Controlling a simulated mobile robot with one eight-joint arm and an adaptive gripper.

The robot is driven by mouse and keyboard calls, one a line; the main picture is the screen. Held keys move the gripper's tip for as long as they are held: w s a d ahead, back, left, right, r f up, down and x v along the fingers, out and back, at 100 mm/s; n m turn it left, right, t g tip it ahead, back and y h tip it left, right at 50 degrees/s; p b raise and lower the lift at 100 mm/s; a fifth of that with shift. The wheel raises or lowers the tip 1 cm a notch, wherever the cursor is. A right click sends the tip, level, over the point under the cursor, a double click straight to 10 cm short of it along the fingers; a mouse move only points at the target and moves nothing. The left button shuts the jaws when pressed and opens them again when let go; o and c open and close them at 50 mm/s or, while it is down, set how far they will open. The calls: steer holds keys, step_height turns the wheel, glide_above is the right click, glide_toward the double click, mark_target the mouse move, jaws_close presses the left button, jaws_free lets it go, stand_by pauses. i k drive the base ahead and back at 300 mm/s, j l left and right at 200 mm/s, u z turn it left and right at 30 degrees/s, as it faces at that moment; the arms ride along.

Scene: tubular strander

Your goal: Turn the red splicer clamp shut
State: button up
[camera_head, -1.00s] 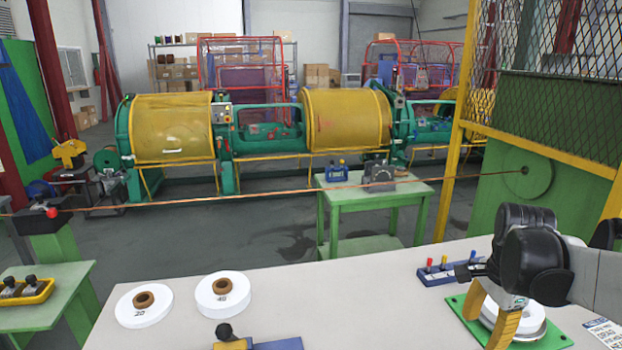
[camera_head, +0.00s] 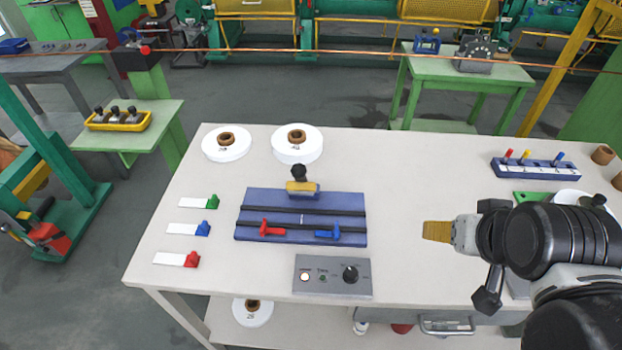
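The red clamp (camera_head: 272,228) sits on the front left of the blue splicer board (camera_head: 302,204) on the white table. A blue clamp (camera_head: 328,233) sits at the board's front right. Whether either clamp is turned shut is hard to tell at this size. A yellow-and-blue block with a black knob (camera_head: 300,183) stands at the board's back edge. My gripper (camera_head: 437,231) is right of the board, apart from it, with its yellow fingers pointing left. The fingers overlap in this side view, so any gap between them is hidden. Nothing shows held at their tips.
A grey control box (camera_head: 333,277) with a black dial stands in front of the board. Green, blue and red tagged pieces (camera_head: 191,259) lie left of it. White spools (camera_head: 297,143) stand at the back. A blue rack (camera_head: 535,168) is at the back right. Bare tabletop separates my gripper from the board.

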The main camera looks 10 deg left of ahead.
mark_target(263, 229)
steer(key=u, duration=1.3)
steer(key=i, duration=0.25)
